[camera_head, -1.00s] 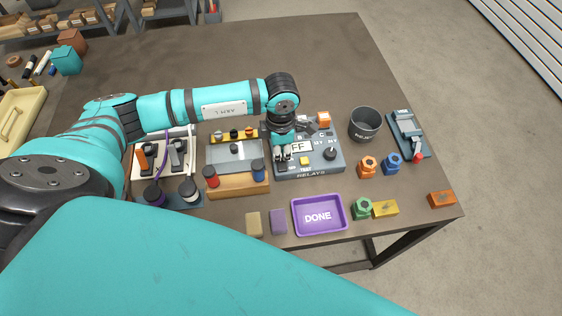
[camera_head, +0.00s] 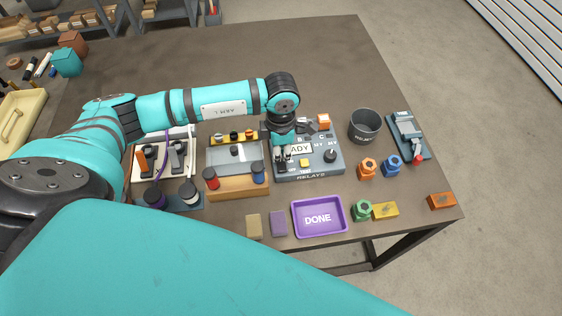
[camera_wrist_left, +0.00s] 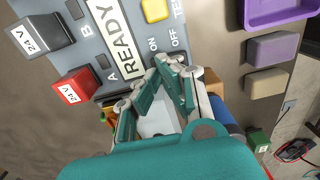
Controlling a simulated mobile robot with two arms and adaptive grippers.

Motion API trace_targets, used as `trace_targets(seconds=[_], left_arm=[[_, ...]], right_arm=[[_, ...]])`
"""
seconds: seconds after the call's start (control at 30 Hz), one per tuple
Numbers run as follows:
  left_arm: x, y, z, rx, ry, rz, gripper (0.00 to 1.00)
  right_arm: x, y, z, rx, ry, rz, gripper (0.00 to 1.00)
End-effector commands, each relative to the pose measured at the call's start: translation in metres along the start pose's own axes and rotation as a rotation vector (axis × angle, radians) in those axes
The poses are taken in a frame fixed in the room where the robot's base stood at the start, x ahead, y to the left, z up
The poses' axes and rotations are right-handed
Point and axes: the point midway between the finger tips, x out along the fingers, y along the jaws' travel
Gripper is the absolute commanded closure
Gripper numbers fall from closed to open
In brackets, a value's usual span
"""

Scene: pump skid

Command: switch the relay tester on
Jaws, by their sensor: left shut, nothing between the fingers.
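The relay tester (camera_head: 318,168) is a blue-grey box marked RELAYS on the table. Its display (camera_head: 299,149) shows the end of a word in the head view; in the left wrist view the display (camera_wrist_left: 119,48) reads READY. A yellow TEST button (camera_head: 304,162) and a black knob (camera_head: 330,155) sit on its top. My left gripper (camera_head: 281,157) is shut and empty over the tester's left front part. In the left wrist view its fingertips (camera_wrist_left: 176,72) are close to the ON and OFF labels (camera_wrist_left: 164,43). The switch itself is hidden behind the fingers. My right gripper is out of view.
A purple DONE tray (camera_head: 320,230) is in front of the tester, a dark REJECT bin (camera_head: 364,124) to its right. A wooden block with red and blue-topped posts (camera_head: 238,185) stands close on the left. The table behind is clear.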

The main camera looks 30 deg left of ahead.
Motion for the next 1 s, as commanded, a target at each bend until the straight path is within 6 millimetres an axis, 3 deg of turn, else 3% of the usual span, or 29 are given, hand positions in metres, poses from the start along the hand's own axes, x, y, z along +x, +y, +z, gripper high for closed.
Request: trace_targets(seconds=[0.6, 1.0], left_arm=[[-0.052, 0.000, 0.000, 0.000, 0.000, 0.001, 1.00], [-0.054, 0.000, 0.000, 0.000, 0.000, 0.000, 1.00]], right_arm=[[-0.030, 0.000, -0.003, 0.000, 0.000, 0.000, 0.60], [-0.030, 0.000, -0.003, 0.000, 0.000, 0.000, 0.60]])
